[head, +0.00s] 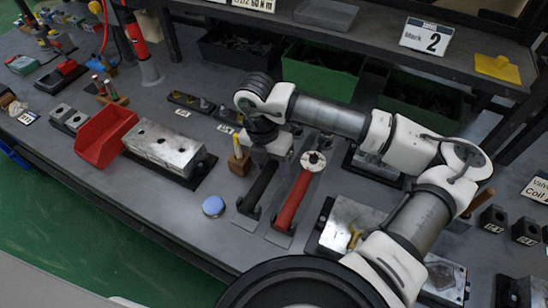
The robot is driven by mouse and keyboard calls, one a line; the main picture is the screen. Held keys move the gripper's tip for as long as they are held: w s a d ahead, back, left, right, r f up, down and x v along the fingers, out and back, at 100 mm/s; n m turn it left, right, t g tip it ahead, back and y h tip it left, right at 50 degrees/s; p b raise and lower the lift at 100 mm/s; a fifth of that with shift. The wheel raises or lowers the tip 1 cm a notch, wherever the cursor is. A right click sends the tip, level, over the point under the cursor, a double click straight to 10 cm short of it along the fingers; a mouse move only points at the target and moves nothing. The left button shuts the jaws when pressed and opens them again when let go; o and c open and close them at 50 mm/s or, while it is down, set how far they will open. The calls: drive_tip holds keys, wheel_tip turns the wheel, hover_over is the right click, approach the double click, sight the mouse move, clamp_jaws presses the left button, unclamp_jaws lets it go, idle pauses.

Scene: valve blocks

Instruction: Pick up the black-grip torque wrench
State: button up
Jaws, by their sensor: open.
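The black-grip torque wrench (258,190) lies on the workbench in the middle of the head view, its grip end toward the front edge. Its far end is hidden behind my gripper (266,157). My gripper is open and points down over the far part of this wrench. I cannot tell whether the fingers touch it. A red-grip torque wrench (291,203) with a round white head lies close beside it on the right, roughly parallel.
A wooden block with a yellow-handled tool (238,163) and a blue round lid (213,206) are to the left. A metal valve block (163,148) and red bin (106,136) lie farther left. Another metal block (346,222) is to the right. Green bins (322,72) stand behind.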

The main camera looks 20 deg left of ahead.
drive_tip(key=shift+f, duration=0.4)
drive_tip(key=shift+c, duration=0.3)
clamp_jaws()
drive_tip(key=shift+r, duration=0.15)
